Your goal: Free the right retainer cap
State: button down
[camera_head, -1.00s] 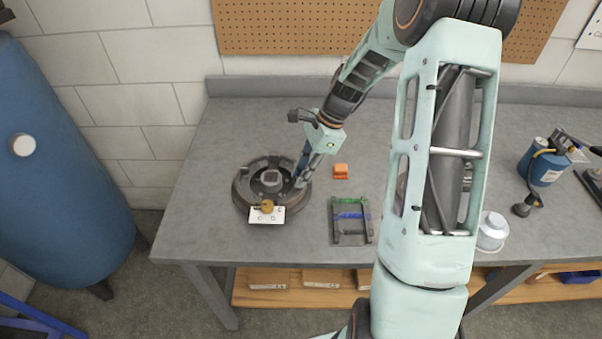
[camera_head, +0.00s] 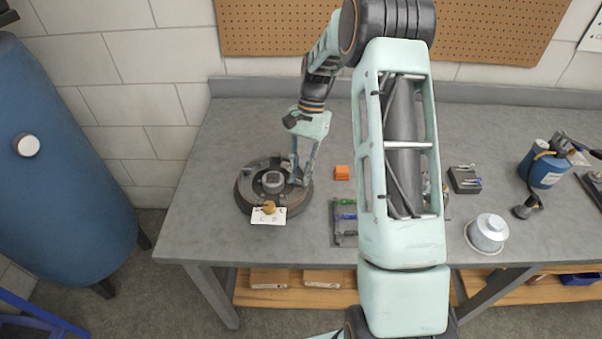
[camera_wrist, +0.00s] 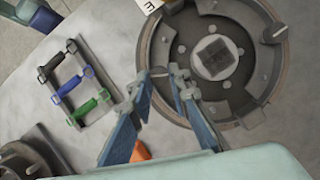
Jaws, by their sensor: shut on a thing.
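My gripper (camera_head: 297,180) reaches down onto the assembly's right side. In the wrist view, my fingertips (camera_wrist: 160,73) are at the rim on the picture's left, closed around a small dark part at the right retainer's place. The tips hide most of that part, and I cannot tell whether it is seated or loose. A retainer cap on the opposite side (camera_wrist: 275,32) stands uncovered.
A white card (camera_head: 268,217) with a brass piece sits at the assembly's front edge. An orange block (camera_head: 342,172) and a tool rack (camera_head: 337,238) lie to the right.

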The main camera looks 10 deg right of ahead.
jog(key=n, duration=0.2)
jog(key=n+h, duration=0.2)
jog(key=n, duration=0.1)
jog(key=shift+w+a+n+g, duration=0.15)
jog(key=shift+a+n+g, duration=0.1)
jog(key=shift+n+g, duration=0.05)
dwell(0.5)
jog(key=c, duration=1.8)
grip_release()
jog(key=v, duration=1.2)
jog(key=shift+a, duration=0.2)
jog(key=shift+w+n, duration=0.1)
jog(key=shift+n, duration=0.2)
